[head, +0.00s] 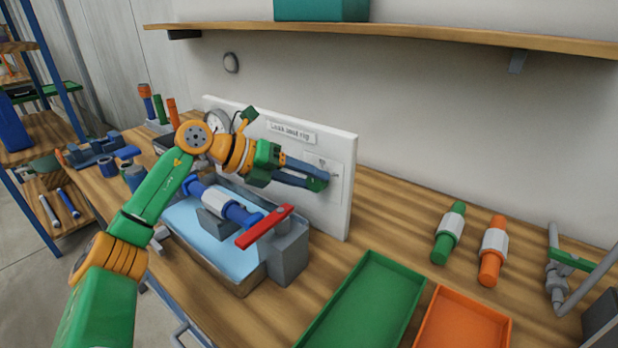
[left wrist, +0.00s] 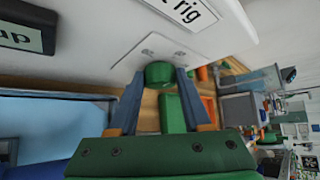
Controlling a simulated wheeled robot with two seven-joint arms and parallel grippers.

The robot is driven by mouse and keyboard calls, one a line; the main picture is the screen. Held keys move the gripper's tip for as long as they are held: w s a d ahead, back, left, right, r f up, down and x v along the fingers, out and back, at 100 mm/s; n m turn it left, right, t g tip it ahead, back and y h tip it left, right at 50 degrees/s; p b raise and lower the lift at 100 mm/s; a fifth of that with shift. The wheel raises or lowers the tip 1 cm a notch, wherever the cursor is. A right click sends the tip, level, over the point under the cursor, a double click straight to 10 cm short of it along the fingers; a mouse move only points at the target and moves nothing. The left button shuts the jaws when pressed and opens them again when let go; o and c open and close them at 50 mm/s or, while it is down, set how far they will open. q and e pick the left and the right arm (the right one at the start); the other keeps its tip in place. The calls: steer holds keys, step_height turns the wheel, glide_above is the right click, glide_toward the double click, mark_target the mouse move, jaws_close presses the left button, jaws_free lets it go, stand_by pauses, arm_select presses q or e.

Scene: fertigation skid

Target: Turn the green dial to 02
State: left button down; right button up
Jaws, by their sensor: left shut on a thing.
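The green dial (left wrist: 159,74) is mounted on a small pale plate (left wrist: 165,48) on the white board labelled "Leak test rig" (head: 292,130). In the left wrist view it sits between the two blue fingers of my left gripper (left wrist: 160,88), which is shut on it. The plate has small marks near the dial, too small to read. In the head view my left gripper (head: 313,179) reaches across the front of the board to the dial, which the fingers partly cover. The dial's setting cannot be read. My right gripper is not in view.
A round gauge (head: 216,121) is at the board's left. A green tray (head: 366,300), an orange tray (head: 462,322) and two fittings lie to the right.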

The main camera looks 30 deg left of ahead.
arm_select(q)
steer(key=n+h, duration=0.2)
steer(key=h, duration=0.1)
steer(key=shift+a+f+t+b, duration=0.2)
steer(key=shift+f+t+b, duration=0.1)
steer(key=shift+f+b, duration=0.1)
steer(key=shift+f+n+t+h+b, duration=0.2)
steer(key=shift+n+t+h+b, duration=0.6)
steer(key=shift+n+h, duration=0.8)
steer(key=shift+c, duration=1.7)
jaws_free()
steer(key=shift+w, duration=0.1)
steer(key=b+v, duration=0.2)
steer(key=v, duration=0.5)
